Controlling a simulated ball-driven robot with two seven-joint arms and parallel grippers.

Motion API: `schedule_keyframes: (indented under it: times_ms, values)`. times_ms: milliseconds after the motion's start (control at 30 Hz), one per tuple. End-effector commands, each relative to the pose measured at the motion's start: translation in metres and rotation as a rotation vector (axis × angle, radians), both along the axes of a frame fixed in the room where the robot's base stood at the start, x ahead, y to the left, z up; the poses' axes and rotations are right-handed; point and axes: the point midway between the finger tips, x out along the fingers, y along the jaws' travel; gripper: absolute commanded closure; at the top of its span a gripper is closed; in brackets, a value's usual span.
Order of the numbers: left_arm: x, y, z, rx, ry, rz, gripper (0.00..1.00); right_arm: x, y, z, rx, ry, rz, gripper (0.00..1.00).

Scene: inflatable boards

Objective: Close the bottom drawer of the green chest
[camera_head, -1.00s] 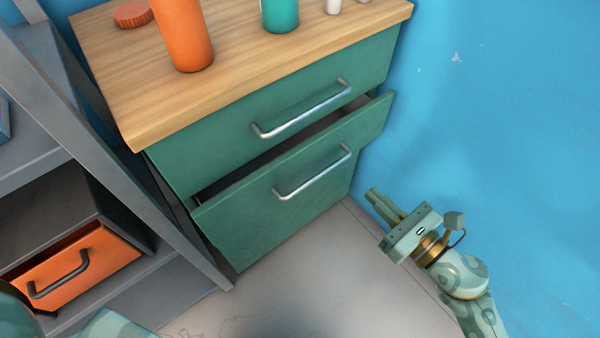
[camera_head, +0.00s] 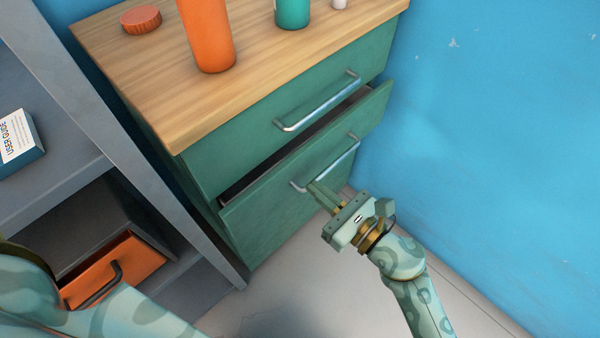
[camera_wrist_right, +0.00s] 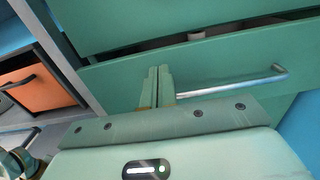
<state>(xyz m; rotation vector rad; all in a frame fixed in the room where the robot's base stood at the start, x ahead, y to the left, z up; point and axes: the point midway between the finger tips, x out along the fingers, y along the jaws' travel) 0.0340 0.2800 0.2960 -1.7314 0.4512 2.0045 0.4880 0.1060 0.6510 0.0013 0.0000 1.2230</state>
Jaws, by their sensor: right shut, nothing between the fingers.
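The green chest (camera_head: 262,149) has a wooden top and two drawers with silver bar handles. Its bottom drawer (camera_head: 262,217) is partly pulled out, leaving a dark gap above its front. The top drawer looks shut. My right gripper (camera_head: 317,188) is shut and empty, its tips close in front of the bottom drawer's front and overlapping its handle (camera_head: 345,157) in the head view. In the right wrist view, the shut fingers (camera_wrist_right: 159,70) point at the drawer front (camera_wrist_right: 215,62), beside the left end of the handle (camera_wrist_right: 235,86). Contact cannot be told. My left gripper is out of view.
An orange bottle (camera_head: 208,38), a teal bottle (camera_head: 292,12) and an orange lid (camera_head: 141,19) stand on the chest top. A grey shelf (camera_head: 60,185) with an open orange drawer (camera_head: 117,268) is at left. A blue wall (camera_head: 480,130) bounds the right.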

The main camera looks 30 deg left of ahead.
Motion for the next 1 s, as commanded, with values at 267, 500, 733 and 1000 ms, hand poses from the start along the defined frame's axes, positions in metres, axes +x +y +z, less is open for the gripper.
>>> schedule_keyframes:
  times_ms: [267,500,733,1000]
  values:
    - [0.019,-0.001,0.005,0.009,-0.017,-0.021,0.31,0.015,0.042,-0.001,0.001,0.002,0.0,1.0]
    - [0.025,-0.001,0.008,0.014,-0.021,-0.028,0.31,0.018,0.051,-0.001,-0.001,0.0,0.0,1.0]
    - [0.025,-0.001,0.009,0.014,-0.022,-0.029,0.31,0.018,0.051,-0.001,-0.001,0.0,0.0,1.0]
    - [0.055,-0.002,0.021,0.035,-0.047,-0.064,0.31,0.029,0.08,-0.003,0.002,0.002,0.001,1.0]
